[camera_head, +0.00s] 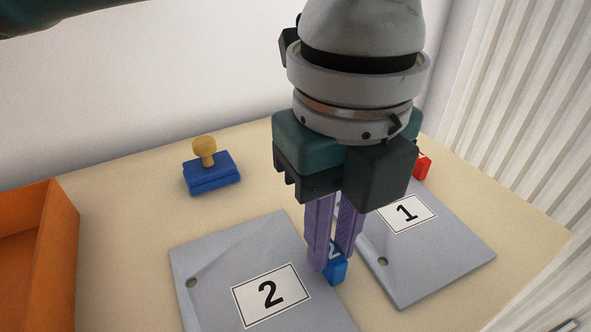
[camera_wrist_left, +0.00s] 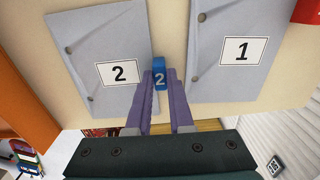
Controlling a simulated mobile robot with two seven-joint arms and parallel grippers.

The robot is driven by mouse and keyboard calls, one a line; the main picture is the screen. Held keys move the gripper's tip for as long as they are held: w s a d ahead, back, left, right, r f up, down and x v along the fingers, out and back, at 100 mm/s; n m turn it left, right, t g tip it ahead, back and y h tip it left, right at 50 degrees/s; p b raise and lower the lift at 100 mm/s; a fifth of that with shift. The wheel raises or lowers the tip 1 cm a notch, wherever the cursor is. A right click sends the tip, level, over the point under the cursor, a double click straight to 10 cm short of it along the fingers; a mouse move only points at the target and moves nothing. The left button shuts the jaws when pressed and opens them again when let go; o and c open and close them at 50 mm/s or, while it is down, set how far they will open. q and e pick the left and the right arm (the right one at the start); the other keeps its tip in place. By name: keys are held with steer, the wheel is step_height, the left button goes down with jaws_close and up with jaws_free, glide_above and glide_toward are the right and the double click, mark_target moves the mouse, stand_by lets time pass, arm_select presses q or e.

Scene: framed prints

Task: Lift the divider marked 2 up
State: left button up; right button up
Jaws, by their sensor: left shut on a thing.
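The grey divider marked 2 (camera_head: 215,275) lies on the table with a white label "2" and a round hole near its left edge. It also shows in the left wrist view (camera_wrist_left: 95,40). A blue tab marked 2 (camera_head: 336,272) is at its right edge and shows in the left wrist view too (camera_wrist_left: 159,78). My left gripper (camera_head: 331,259) points down with its purple fingers shut on the blue tab. The fingers hide part of the tab. I cannot tell whether the divider is raised at all. My right gripper is not in view.
A grey divider marked 1 (camera_head: 440,252) lies just right of my fingers, with a red tab (camera_head: 422,166) at its far edge. A blue stamp pad with a yellow-knobbed stamp (camera_head: 211,178) stands at the back left. An orange box (camera_head: 58,262) is at the left.

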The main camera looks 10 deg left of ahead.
arm_select(q)
jaws_close()
step_height(320, 180, up, 20)
steer(key=p, duration=0.4)
stand_by(0.5)
steer(key=shift+r+p, duration=3)
steer(key=shift+p, duration=1.5)
